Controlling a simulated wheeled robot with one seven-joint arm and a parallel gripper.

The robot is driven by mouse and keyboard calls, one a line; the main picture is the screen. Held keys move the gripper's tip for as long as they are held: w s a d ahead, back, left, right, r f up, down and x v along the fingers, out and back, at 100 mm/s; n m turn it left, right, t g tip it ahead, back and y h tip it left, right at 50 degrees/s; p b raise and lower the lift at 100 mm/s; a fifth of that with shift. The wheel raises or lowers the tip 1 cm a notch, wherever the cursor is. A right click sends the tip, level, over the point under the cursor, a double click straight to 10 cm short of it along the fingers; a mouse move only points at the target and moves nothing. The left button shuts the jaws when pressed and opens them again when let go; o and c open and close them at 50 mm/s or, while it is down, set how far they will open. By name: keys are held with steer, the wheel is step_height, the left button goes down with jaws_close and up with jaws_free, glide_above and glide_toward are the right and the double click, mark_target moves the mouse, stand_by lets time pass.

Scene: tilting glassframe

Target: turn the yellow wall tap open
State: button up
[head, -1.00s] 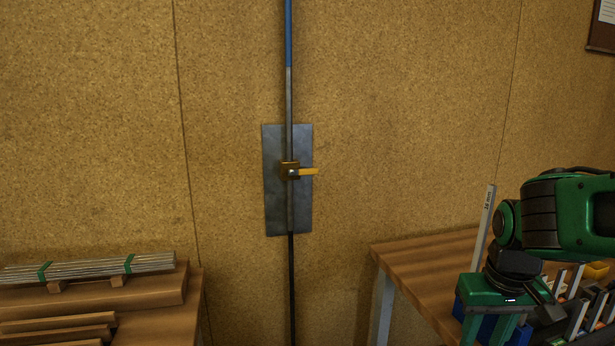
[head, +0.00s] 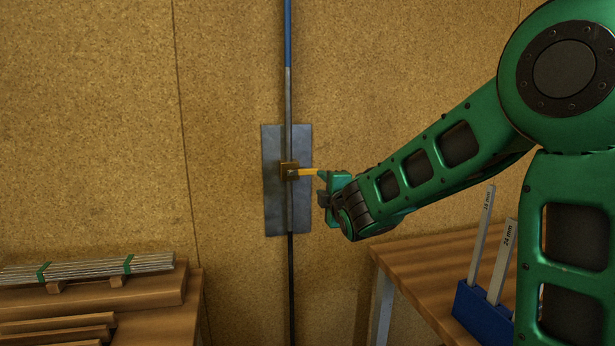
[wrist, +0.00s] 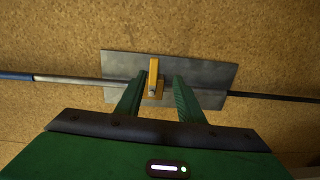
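The yellow wall tap (head: 290,172) sits on a vertical pipe in front of a grey metal plate (head: 273,205) on the wall. Its yellow handle (head: 307,172) points sideways to the right, across the pipe. My gripper (head: 322,186) is at the handle's right end in the head view, where its fingers are partly hidden. In the wrist view, my gripper (wrist: 158,88) is open, with one finger on each side of the handle (wrist: 153,75).
A left bench (head: 165,322) carries bundled metal rods (head: 90,268) and wooden boards. The wall around the plate is clear.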

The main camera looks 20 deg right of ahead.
mark_target(309, 173)
steer(key=shift+n, duration=0.3)
steer(key=w, duration=0.7)
steer(key=w+a, duration=0.1)
steer(key=w, duration=0.3)
steer(key=shift+w+r, duration=0.1)
steer(key=shift+r, duration=0.25)
steer(key=shift+a, duration=0.1)
jaws_close()
